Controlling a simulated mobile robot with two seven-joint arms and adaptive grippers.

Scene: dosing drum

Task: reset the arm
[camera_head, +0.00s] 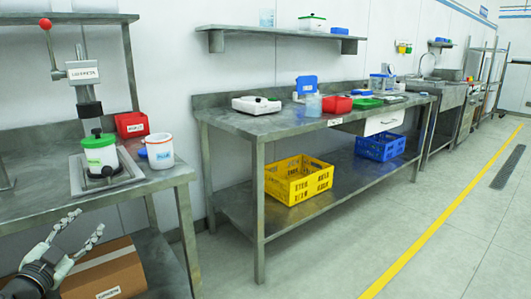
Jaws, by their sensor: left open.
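My left gripper (78,238) comes in at the bottom left. Its two fingers are spread apart with nothing between them. It is in front of the left bench, low, beside a cardboard box (105,275) on the lower shelf. No right gripper shows in the view.
The left bench (150,183) carries a lever press (83,72) with a red knob, a green-lidded container (100,155), a white tub (160,152) and a red bin (132,124). A steel table (240,122) stands to the right.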

